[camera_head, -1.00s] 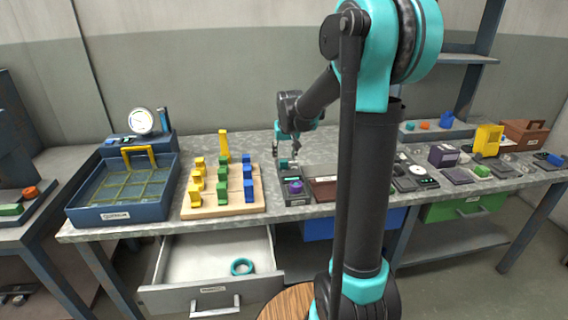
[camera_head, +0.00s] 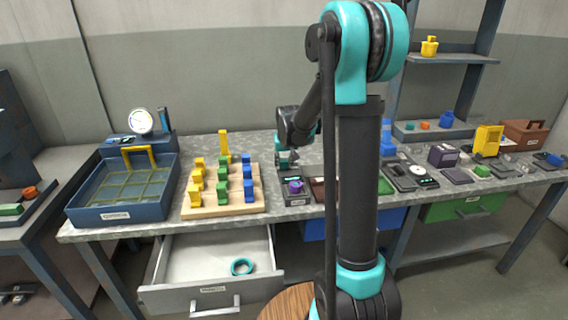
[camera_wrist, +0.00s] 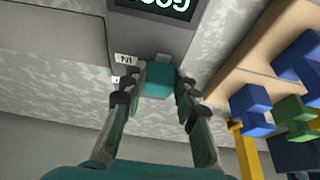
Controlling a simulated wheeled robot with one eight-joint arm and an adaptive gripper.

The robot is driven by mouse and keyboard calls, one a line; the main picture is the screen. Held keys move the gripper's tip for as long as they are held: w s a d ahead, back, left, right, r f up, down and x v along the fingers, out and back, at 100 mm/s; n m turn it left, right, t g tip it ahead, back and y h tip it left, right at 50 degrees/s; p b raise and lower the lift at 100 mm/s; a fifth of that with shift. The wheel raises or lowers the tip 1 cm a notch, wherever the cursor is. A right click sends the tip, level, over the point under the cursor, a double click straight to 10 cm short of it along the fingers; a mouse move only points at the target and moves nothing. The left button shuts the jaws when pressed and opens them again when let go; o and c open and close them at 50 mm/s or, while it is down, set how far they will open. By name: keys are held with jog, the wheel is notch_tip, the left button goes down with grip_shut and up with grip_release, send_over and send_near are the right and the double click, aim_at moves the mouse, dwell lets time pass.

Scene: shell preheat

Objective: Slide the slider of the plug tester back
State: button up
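The plug tester (camera_head: 297,199) is a dark grey box on the table, right of the wooden block rack, with a purple part on its near end. In the wrist view its dark body (camera_wrist: 122,34) and lit display are cut off by the top edge. A teal block, which looks like the slider (camera_wrist: 159,83), stands at the tester's edge in the wrist view. My gripper (camera_wrist: 160,76) has its fingertips close against both sides of this block and appears shut on it. In the head view my gripper (camera_head: 287,160) is at the tester's far end, small and partly hidden by my arm.
The wooden rack (camera_head: 223,211) with yellow, green and blue blocks stands close on the left; blue blocks (camera_wrist: 254,110) show in the wrist view. A blue bin (camera_head: 122,213) lies farther left. Below, a drawer (camera_head: 215,258) stands open with a teal ring (camera_head: 242,266) inside.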

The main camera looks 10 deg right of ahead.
aim_at(284, 161)
grip_shut()
jog(key=shift+w+r, duration=0.1)
jog(key=shift+w, duration=2.4)
jog(key=o, duration=0.5)
grip_release()
jog(key=shift+o, duration=0.4)
jog(key=v, duration=1.2)
